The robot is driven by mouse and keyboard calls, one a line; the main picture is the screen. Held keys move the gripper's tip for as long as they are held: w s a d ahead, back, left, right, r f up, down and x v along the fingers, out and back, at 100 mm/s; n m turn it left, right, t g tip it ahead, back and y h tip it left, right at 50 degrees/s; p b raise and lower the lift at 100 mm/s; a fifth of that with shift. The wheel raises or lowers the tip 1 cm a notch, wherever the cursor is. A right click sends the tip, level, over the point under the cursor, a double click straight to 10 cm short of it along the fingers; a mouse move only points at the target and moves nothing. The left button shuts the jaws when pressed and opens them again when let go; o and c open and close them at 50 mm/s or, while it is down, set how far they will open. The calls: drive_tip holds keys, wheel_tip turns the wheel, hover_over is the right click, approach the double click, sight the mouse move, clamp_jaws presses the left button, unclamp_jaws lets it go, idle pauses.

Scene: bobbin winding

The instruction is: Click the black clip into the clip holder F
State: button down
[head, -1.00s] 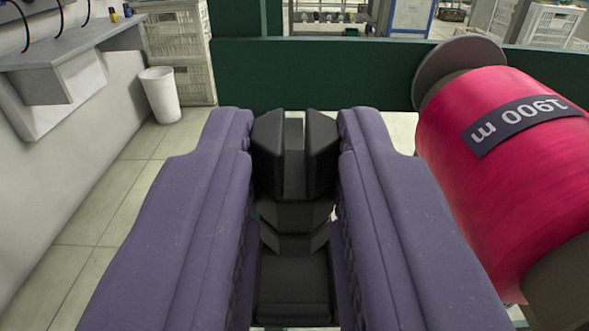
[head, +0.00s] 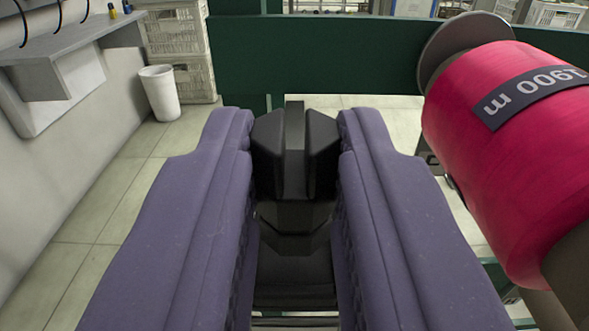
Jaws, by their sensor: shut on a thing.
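My gripper (head: 296,128) has two thick purple fingers, shut on the black clip (head: 268,150) from left and right. The clip sits between the fingertips in the middle of the view. A dark upright bar (head: 294,140) shows in the clip's central gap and rises a little above its top. I cannot tell whether this bar is part of clip holder F or whether the clip is seated on it. No label F is visible.
A red spool (head: 510,165) marked 1900 m is close on the right. A dark green beam (head: 330,55) crosses behind the fingertips. A grey shelf (head: 75,50), a white bin (head: 160,92) and pale crates (head: 180,50) stand at left. The tiled floor at left is clear.

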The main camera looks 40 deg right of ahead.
drive_tip(key=shift+f+b, duration=0.7)
drive_tip(key=shift+f, duration=0.15)
drive_tip(key=c, duration=0.9)
unclamp_jaws()
drive_tip(key=shift+o, duration=0.2)
